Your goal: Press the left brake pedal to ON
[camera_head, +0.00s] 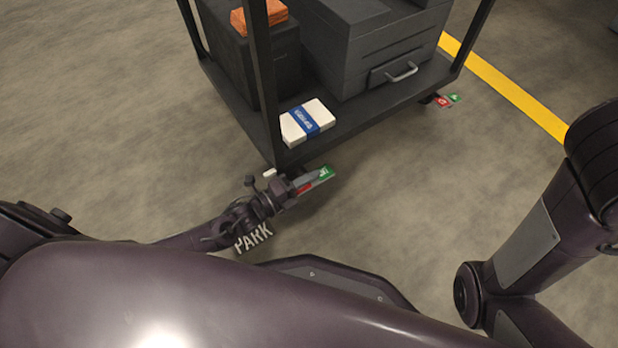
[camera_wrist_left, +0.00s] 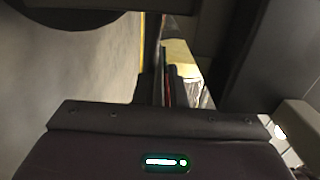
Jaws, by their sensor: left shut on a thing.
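The left brake pedal (camera_head: 322,174), with a red part and a green part, sits low at the cart's near corner in the head view. In the left wrist view the finger area is dark, with a thin red strip (camera_wrist_left: 168,90) between the fingers. The caster behind the pedal is mostly hidden. My right arm shows at the right, but its gripper is out of view.
The dark cart (camera_head: 390,100) stands ahead, carrying a grey toolbox (camera_head: 365,45), a white pack with a blue band (camera_head: 307,121) and an orange block (camera_head: 262,14). Another red and green pedal (camera_head: 447,100) is at its right. White PARK lettering (camera_head: 253,237) shows near my arm. Floor at left is clear.

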